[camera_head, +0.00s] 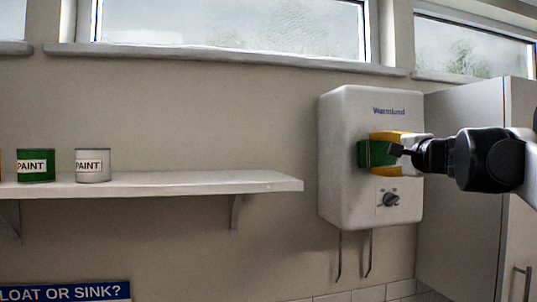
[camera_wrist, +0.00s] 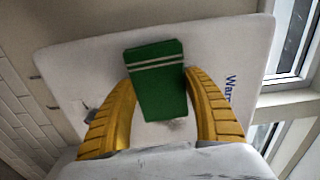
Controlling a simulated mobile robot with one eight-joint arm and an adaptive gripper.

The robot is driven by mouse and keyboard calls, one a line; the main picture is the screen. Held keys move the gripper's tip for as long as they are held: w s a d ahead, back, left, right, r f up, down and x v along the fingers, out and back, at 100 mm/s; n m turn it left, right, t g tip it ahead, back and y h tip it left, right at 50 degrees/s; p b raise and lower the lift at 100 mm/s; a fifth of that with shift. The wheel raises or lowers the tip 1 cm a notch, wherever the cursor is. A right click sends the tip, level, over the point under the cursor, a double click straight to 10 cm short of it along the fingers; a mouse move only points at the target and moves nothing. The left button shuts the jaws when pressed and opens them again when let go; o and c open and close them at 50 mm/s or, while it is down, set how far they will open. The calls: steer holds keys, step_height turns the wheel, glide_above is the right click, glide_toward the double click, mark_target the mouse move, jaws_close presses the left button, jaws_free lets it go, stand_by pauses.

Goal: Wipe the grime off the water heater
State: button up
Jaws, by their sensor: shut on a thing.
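The water heater (camera_head: 345,112) is a white rounded box on the wall, with a "Warmland"-like label and a dark knob (camera_head: 391,199) low on its front. It fills much of the wrist view (camera_wrist: 85,65). My gripper (camera_head: 383,152) has yellow fingers and is in front of the heater's middle. It is shut on a green cloth (camera_head: 372,153) with two pale stripes, also seen in the wrist view (camera_wrist: 158,90). Whether the cloth touches the heater I cannot tell.
A white shelf (camera_head: 200,186) left of the heater carries a green paint can (camera_head: 36,165) and a white paint can (camera_head: 93,165). A tall grey cabinet (camera_head: 460,190) stands right of the heater. Two pipes (camera_head: 366,255) hang below it. Windows are above.

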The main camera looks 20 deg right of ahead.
steer(key=shift+w, duration=0.95)
steer(key=shift+d, duration=0.1)
steer(key=shift+s+d+p, duration=0.2)
steer(key=shift+d+p, duration=0.35)
steer(key=shift+d, duration=1.2)
steer(key=shift+d+p, duration=1.35)
steer(key=shift+d, duration=3.85)
steer(key=shift+w+a, duration=0.2)
steer(key=shift+a, duration=6.95)
steer(key=shift+d, duration=0.1)
steer(key=shift+s+d, duration=0.1)
steer(key=shift+s, duration=0.05)
steer(key=shift+s+a, duration=0.15)
steer(key=shift+s, duration=1.3)
steer(key=shift+s+a, duration=0.1)
steer(key=shift+s, duration=1.35)
